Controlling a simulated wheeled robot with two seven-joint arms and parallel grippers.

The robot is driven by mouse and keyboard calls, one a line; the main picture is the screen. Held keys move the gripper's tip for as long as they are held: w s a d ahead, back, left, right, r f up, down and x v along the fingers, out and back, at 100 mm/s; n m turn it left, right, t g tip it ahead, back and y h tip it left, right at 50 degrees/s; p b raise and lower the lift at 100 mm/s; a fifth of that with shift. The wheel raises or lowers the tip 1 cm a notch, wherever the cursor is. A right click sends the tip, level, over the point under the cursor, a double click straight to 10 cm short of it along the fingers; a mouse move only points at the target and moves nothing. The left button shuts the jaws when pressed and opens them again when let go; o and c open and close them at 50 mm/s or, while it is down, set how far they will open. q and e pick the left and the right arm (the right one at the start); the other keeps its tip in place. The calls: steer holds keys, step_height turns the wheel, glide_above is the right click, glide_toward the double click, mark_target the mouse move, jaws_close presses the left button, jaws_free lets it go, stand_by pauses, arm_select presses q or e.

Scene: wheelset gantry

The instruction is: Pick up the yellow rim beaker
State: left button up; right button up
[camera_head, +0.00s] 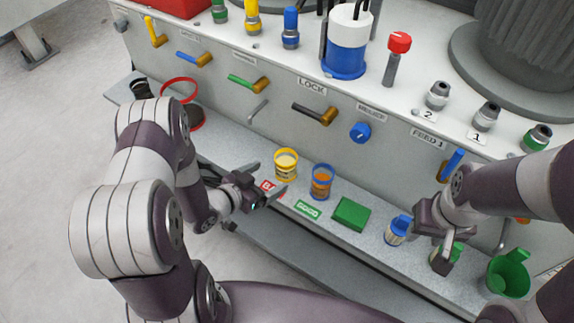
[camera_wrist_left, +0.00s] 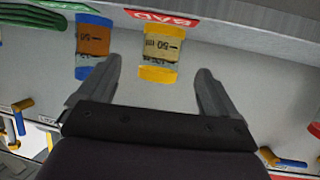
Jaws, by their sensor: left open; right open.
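The yellow rim beaker (camera_head: 286,165) stands upright on the grey shelf, left of the blue-rimmed beaker (camera_head: 321,181) with orange contents. My left gripper (camera_head: 268,178) is open beside the yellow rim beaker, on its left in the head view. In the left wrist view the yellow rim beaker (camera_wrist_left: 160,50) lies ahead, between the lines of the two spread fingers (camera_wrist_left: 158,85), and nothing is between the fingertips. The blue-rimmed beaker (camera_wrist_left: 93,45) is just outside the left finger there. My right gripper (camera_head: 438,243) is open at the right of the shelf, near a blue-capped container (camera_head: 398,229).
A red BAD label (camera_head: 270,187) and a green GOOD label (camera_head: 308,209) lie on the shelf (camera_head: 240,149). A green block (camera_head: 351,214) and a green cup (camera_head: 509,273) stand farther right. Behind is a panel with a LOCK lever (camera_head: 315,114) and a blue knob (camera_head: 360,132).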

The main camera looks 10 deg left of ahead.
mark_target(278, 172)
arm_select(q)
steer(key=b+x, duration=0.3)
steer(key=x, duration=0.5)
steer(key=shift+w+f, duration=0.2)
steer(key=shift+w, duration=0.15)
steer(key=shift+r, duration=0.1)
